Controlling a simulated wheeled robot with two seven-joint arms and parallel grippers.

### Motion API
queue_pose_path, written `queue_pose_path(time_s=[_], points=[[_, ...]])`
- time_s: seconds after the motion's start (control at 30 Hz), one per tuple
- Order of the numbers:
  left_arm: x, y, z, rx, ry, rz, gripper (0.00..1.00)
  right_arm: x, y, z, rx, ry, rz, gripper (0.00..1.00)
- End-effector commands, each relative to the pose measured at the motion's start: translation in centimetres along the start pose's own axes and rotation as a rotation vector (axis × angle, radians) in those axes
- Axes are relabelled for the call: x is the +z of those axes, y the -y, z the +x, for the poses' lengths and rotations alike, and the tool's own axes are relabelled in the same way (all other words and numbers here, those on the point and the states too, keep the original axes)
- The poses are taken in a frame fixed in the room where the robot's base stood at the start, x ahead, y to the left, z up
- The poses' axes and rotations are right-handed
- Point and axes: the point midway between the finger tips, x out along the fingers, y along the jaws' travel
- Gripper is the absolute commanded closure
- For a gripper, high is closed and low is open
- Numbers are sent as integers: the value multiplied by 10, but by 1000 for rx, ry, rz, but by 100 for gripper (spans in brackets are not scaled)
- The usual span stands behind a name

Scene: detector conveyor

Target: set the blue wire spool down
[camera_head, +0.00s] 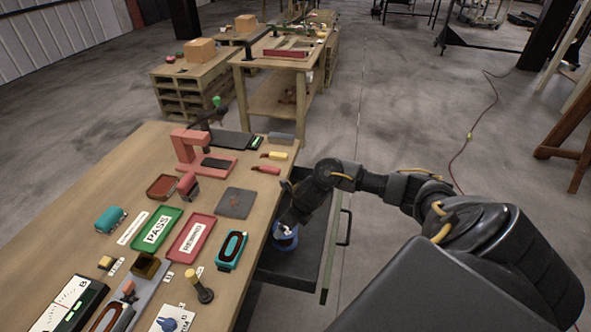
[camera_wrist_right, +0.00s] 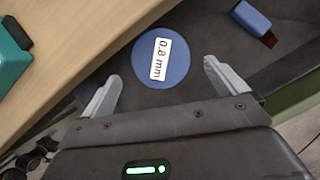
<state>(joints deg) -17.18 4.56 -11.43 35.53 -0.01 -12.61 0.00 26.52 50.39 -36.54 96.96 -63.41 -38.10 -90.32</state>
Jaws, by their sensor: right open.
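The blue wire spool (camera_wrist_right: 160,57) is a round blue disc with a white "0.8 mm" label. It lies label up in the dark open drawer (camera_head: 313,245), by the table edge. In the head view the spool (camera_head: 285,243) is partly hidden by my right gripper (camera_head: 284,230). In the wrist view my right gripper (camera_wrist_right: 162,72) has its fingers spread wide, with the spool just beyond and between the tips. I see no finger touching it. My left gripper is not in view.
A blue item with a brown end (camera_wrist_right: 254,20) also lies in the drawer.

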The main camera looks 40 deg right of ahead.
Motion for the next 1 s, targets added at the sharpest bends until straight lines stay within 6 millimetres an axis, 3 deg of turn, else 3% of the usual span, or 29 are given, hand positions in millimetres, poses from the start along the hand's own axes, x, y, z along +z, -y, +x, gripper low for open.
queue_pose_path(time_s=[0.2,0.4,1.0], points=[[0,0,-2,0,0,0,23,1,1,-48,-2,3,-4,3],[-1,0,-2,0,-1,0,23,1,0,-73,0,2,-2,3],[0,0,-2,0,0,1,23,0,0,-80,-1,0,0,3]])
